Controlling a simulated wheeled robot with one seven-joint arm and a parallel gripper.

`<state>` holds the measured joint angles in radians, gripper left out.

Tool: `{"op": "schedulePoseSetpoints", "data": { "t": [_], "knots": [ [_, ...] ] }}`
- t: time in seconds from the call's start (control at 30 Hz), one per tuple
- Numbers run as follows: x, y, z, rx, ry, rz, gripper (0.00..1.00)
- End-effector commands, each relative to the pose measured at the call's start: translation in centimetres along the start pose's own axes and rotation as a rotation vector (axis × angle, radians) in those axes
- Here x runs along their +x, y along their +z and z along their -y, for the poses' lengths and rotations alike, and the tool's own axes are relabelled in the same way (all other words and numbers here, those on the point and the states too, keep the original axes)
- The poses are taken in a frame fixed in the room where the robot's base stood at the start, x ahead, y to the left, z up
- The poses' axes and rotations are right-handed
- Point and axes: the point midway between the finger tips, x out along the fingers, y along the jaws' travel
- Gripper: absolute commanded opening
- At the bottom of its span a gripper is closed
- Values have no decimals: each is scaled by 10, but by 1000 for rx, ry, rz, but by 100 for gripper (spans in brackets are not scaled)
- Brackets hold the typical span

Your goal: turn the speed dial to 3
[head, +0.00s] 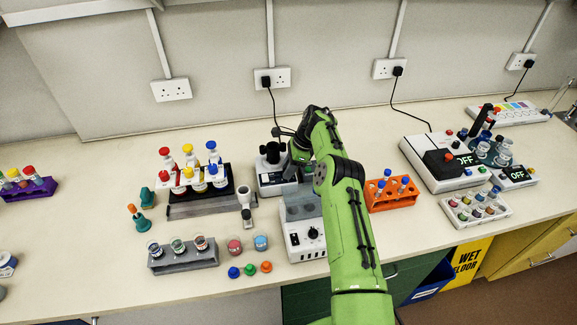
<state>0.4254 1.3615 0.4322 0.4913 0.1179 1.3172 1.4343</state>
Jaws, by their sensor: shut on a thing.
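A small white mixer (267,184) with a black cup-shaped top (270,154) stands at the middle back of the bench. My green arm comes up from the bottom and bends back down beside it. My gripper (291,172) is a dark shape at the mixer's right side, partly hidden by my arm. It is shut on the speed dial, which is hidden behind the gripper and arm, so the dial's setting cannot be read. In front stands a white block heater (294,242) with its own black knob (312,233), which is free of my gripper.
Left of the mixer are a rack of red, yellow and blue capped bottles (190,207) and a grey vial rack (184,262). Several coloured caps and jars lie in front. Right of my arm are an orange tube rack (391,205) and a white instrument (420,150).

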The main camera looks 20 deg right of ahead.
Motion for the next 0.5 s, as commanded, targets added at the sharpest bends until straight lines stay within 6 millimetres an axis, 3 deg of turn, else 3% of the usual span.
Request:
{"op": "schedulePoseSetpoints", "data": {
  "t": [0.5],
  "knots": [
    [-1,0,1,-47,17,0,2]
  ]
}}
